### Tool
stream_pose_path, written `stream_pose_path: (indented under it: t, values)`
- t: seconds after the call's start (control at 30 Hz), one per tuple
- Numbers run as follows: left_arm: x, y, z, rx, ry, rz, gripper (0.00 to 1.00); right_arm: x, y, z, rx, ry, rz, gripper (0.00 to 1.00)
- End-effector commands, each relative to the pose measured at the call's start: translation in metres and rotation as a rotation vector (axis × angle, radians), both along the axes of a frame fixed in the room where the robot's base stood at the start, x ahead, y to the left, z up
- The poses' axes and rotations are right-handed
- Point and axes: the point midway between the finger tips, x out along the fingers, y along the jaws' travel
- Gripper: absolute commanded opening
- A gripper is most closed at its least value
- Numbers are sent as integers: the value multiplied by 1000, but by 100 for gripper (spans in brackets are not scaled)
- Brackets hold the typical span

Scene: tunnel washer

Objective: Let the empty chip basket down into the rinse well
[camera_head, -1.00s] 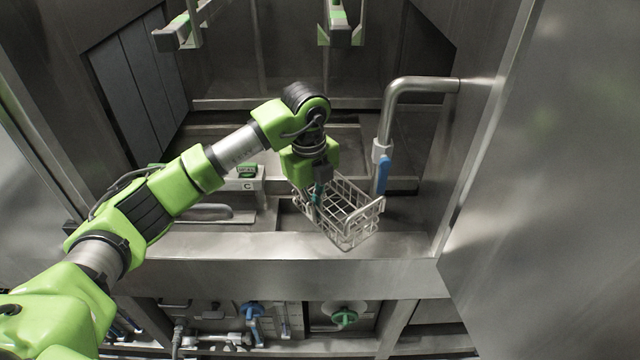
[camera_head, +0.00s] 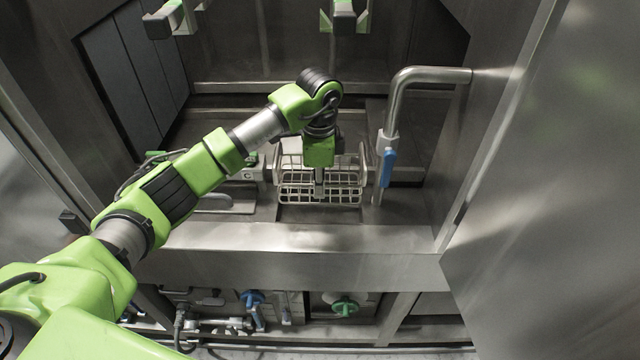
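The chip basket (camera_head: 345,185), a pale wire basket, is empty. It hangs over the rinse well (camera_head: 300,215), a recess in the steel deck whose front part shows below the basket. The basket now sits roughly square to the front edge of the deck. My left gripper (camera_head: 319,185) points down at the middle of the basket and holds it; the fingertips are small and partly lost against the wires. How high the basket is above the well floor is hard to tell. My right gripper is not in view.
A bent steel pipe (camera_head: 392,110) with a blue lever (camera_head: 387,166) stands just right of the basket. A small block with a green top (camera_head: 250,160) is to its left, partly behind my arm. A steel front ledge (camera_head: 290,238) runs before the well; valves sit below.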

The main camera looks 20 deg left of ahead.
Motion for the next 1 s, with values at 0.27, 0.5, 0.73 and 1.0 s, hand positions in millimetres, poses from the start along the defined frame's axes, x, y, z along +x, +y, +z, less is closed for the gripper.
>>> stream_pose_path:
  t: [0.27,0.5,0.73,1.0]
  values:
    - [0,0,-17,-2,-2,-2,0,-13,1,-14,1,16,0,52]
    - [0,0,-31,-1,-1,-2,0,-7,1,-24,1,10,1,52]
    - [0,0,-45,0,-2,-2,0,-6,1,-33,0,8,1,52]
    - [0,0,-61,0,-2,-2,0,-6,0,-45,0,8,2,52]
